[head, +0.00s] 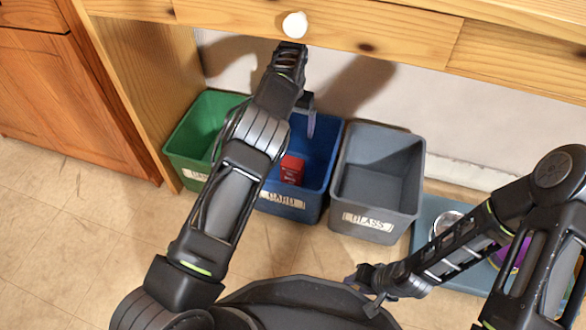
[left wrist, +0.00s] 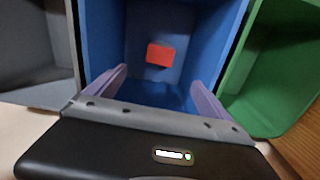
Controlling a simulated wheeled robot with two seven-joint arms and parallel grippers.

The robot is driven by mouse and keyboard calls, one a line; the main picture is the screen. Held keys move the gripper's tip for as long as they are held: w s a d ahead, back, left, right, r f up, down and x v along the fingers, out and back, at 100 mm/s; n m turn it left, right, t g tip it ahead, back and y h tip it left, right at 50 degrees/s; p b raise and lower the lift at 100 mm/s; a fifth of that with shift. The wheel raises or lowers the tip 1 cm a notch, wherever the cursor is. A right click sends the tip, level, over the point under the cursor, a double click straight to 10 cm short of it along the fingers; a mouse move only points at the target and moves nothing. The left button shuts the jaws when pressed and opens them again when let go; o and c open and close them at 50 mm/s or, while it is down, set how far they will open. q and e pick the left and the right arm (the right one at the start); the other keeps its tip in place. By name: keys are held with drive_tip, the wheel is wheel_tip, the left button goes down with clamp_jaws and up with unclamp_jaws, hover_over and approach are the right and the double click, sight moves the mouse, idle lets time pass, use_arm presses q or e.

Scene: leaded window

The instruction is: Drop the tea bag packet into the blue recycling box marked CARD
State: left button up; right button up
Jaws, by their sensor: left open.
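The red tea bag packet (head: 292,169) lies inside the blue box (head: 290,208), whose front label is partly covered by my left arm and seems to read CARD. In the left wrist view the packet (left wrist: 160,55) shows as a plain red block inside the blue box (left wrist: 108,30), apart from the fingers. My left gripper (head: 308,115) is above the blue box, mostly hidden by its own arm. In the left wrist view its two fingers (left wrist: 155,88) are spread with nothing between them. My right gripper (head: 364,292) is low at the right, away from the boxes, its fingers apart and empty.
A green box (head: 190,170) stands left of the blue one, a grey box (head: 375,215) labelled GLASS right of it. A blue-grey tray (head: 425,215) with a metal bowl (head: 445,222) is further right. A wooden table with a drawer knob (head: 295,25) overhangs the boxes.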

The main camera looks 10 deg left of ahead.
use_arm(q)
wheel_tip(320, 180, up, 4)
drive_tip(key=shift+r+p, duration=0.15)
drive_tip(key=shift+p, duration=0.55)
idle(0.3)
